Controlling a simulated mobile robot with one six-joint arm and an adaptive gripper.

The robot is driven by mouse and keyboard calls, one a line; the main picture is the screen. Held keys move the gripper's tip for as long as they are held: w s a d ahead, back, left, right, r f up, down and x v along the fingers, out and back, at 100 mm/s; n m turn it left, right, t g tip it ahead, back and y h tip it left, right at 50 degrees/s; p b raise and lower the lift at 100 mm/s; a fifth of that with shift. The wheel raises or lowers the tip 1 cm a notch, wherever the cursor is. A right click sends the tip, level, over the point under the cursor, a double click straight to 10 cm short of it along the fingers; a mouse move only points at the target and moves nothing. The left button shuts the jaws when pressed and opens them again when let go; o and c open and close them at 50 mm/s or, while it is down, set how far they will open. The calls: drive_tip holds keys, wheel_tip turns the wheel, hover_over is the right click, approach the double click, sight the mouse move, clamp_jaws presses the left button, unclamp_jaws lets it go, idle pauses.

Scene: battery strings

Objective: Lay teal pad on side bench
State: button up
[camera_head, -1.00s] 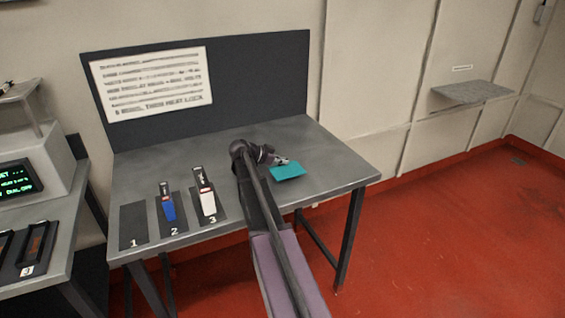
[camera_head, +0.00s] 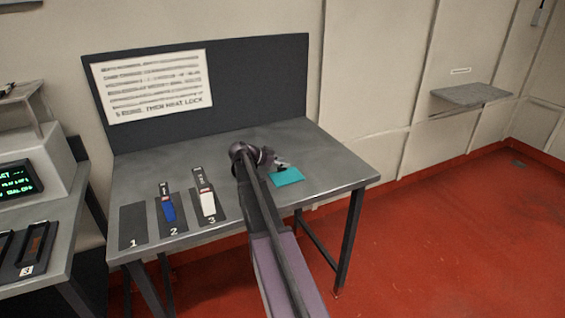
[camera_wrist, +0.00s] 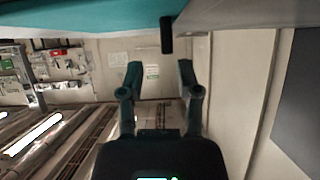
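The teal pad (camera_head: 288,178) is a flat square at the right part of the grey bench (camera_head: 330,165) in the head view. It appears to lie on the top, near the front edge. It also shows as a teal band along the upper edge of the wrist view (camera_wrist: 80,17), with a small black piece (camera_wrist: 167,35) at its edge. My gripper (camera_head: 281,164) is at the pad's far left side in the head view. In the wrist view my gripper (camera_wrist: 161,78) has its two fingers apart with nothing between them. Whether a finger touches the pad is unclear.
Numbered dark mats lie at the bench's left; a blue block (camera_head: 168,212) stands on 2 and a white block (camera_head: 207,205) on 3. A dark panel (camera_head: 250,90) backs the bench. A grey wall shelf (camera_head: 470,95) at right is empty. Bench top behind the pad is clear.

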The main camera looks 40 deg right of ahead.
drive_tip(key=shift+s+a+f, duration=0.35)
drive_tip(key=shift+s+f, duration=0.05)
drive_tip(key=shift+s, duration=0.3)
drive_tip(key=shift+w+d+r+p, duration=0.1)
drive_tip(key=shift+w+r+p, duration=0.2)
drive_tip(key=shift+p, duration=0.35)
drive_tip(key=w+p+v, duration=0.1)
drive_tip(key=p+v, duration=0.5)
drive_tip(key=v, duration=0.5)
drive_tip(key=shift+w+r, duration=0.15)
drive_tip(key=shift+r, duration=0.3)
